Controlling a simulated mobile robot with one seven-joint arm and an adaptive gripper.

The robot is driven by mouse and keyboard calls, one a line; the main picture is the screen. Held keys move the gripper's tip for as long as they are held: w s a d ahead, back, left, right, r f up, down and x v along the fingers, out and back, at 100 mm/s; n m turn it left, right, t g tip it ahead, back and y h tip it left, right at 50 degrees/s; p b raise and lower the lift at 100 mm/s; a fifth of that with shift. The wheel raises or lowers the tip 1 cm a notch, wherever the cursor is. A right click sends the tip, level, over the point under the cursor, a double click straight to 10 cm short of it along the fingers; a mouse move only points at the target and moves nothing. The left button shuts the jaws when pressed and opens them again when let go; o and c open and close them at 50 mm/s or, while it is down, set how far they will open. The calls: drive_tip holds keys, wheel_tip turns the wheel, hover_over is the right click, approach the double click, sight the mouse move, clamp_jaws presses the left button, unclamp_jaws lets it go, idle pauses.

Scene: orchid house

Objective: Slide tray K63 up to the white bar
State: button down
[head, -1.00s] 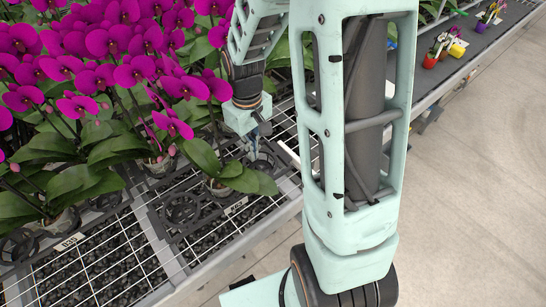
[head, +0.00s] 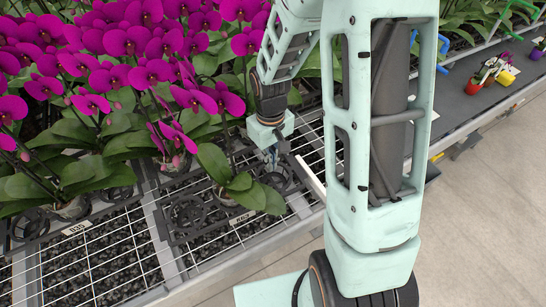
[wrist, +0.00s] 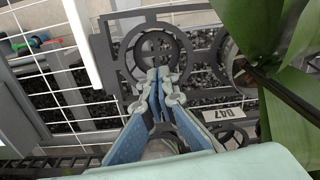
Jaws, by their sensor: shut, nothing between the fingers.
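A black tray with round rings (head: 188,237) lies on the wire bench. Its label reads D47 (wrist: 224,113) in the wrist view; I cannot read K63 on any label. It holds a potted orchid with broad green leaves and has empty rings. The white bar (head: 312,180) lies across the mesh to the right of this tray; it also shows at the upper left of the wrist view (wrist: 84,45). My gripper (wrist: 159,76) is shut and empty, its tips over the tray's end ring nearest the bar. In the head view my gripper (head: 273,158) points down there; contact is unclear.
Another black tray (head: 118,194) with a label that looks like D35 (head: 76,229) stands to the left, past a metal rail. Dense magenta orchids (head: 120,60) crowd the upper left. Small coloured pots (head: 490,76) stand on a dark shelf at upper right. Bare mesh lies beyond the bar.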

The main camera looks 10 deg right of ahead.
sight(271, 182)
wheel_tip(271, 182, down, 5)
drive_tip(key=shift+f, duration=0.1)
drive_tip(key=s, duration=0.1)
drive_tip(key=s+d, duration=0.1)
drive_tip(key=s, duration=0.1)
drive_tip(key=shift+d, duration=0.15)
drive_tip(key=shift+s+d, duration=0.15)
drive_tip(key=shift+s, duration=0.15)
drive_tip(key=shift+s, duration=0.1)
